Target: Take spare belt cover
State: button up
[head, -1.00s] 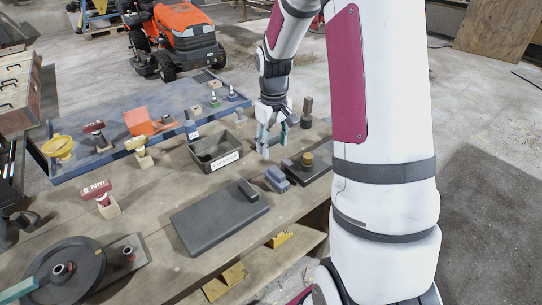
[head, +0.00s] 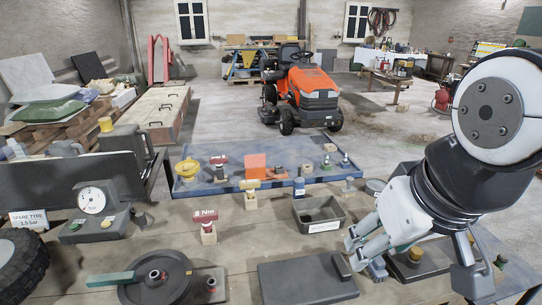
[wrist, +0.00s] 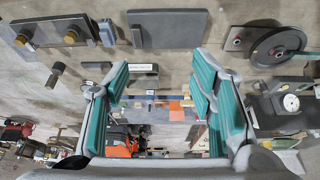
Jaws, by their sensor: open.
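A dark grey flat plate with a small raised grip block (head: 308,280) lies on the wooden bench at the lower middle of the head view; it looks like the belt cover. The plate also shows at the top of the wrist view (wrist: 175,30), with the block at its left end. My gripper (head: 354,247) is at the right in the head view, beyond the plate's right end and above the bench. Its teal-padded fingers stand wide apart and empty in the wrist view (wrist: 165,75). No label marks the plate.
A grey labelled bin (head: 320,216) stands behind the plate. A pulley wheel (head: 158,278) lies on a plate to the left. A blue tray (head: 235,187) with small parts lies behind; an orange mower (head: 312,85) stands beyond.

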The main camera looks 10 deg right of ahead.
aim_at(324, 279)
jog(key=k+j+z, duration=0.1)
jog(key=j, duration=0.3)
jog(key=k+j+z, duration=0.1)
jog(key=j, duration=0.25)
jog(key=k+j+z, duration=0.1)
jog(key=j, duration=0.3)
jog(key=k+j+z, duration=0.1)
jog(key=j, duration=0.25)
jog(key=k+j+z, duration=0.1)
jog(key=j, duration=0.25)
jog(key=k+j+z, duration=0.1)
jog(key=k+j, duration=0.15)
jog(key=j, duration=0.1)
